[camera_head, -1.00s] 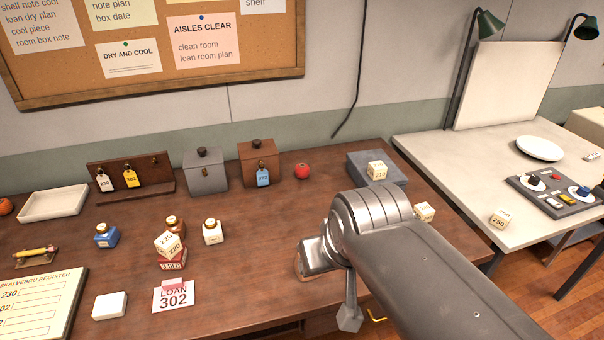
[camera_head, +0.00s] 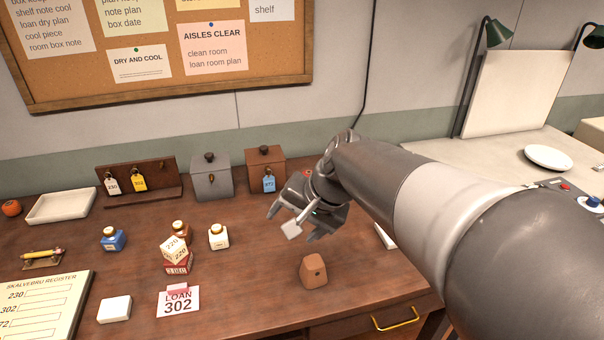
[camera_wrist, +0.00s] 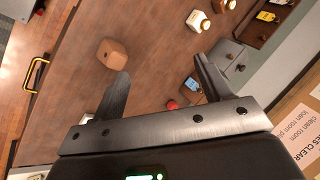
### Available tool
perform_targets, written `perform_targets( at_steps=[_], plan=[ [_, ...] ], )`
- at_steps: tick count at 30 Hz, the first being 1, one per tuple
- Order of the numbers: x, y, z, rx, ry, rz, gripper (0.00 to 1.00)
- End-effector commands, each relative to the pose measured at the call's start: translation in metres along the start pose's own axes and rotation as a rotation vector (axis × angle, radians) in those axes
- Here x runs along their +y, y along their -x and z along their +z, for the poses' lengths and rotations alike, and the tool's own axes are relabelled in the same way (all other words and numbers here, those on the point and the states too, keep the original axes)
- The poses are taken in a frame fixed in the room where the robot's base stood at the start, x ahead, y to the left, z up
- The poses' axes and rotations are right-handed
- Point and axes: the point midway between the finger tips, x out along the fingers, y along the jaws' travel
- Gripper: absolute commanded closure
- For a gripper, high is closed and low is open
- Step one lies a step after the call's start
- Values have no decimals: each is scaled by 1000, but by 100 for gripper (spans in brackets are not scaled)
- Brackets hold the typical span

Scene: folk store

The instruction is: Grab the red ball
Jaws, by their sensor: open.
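The red ball (camera_wrist: 171,104) shows in the wrist view as a small round red thing on the brown table, low between my two fingers and farther off than them. In the head view only a sliver of red (camera_head: 307,173) shows behind my arm, beside the brown box; the rest is hidden. My gripper (camera_head: 292,222) is open and empty above the table, in front of the boxes. In the wrist view its fingers (camera_wrist: 161,67) are spread apart with bare table between the tips.
A brown wooden block (camera_head: 314,271) stands on the table in front of my gripper. A grey box (camera_head: 211,178) and a brown box (camera_head: 265,168) with a blue tag stand at the back. Small bottles, including a white one (camera_head: 218,238), stand to the left. The wall is close behind.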

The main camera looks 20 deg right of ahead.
Motion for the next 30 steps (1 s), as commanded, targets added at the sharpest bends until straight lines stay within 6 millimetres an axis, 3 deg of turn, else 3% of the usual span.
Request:
perform_targets(
  at_steps=[8, 16, 23, 30],
  plan=[
    [-30, -48, -78, -85, -455, -171, 29],
    [-33, -100, -167, -148, -912, -336, 29],
    [-8, -150, -247, -190, -1308, -478, 29],
    [44, -205, -323, -220, -1713, -634, 29]
  ],
)
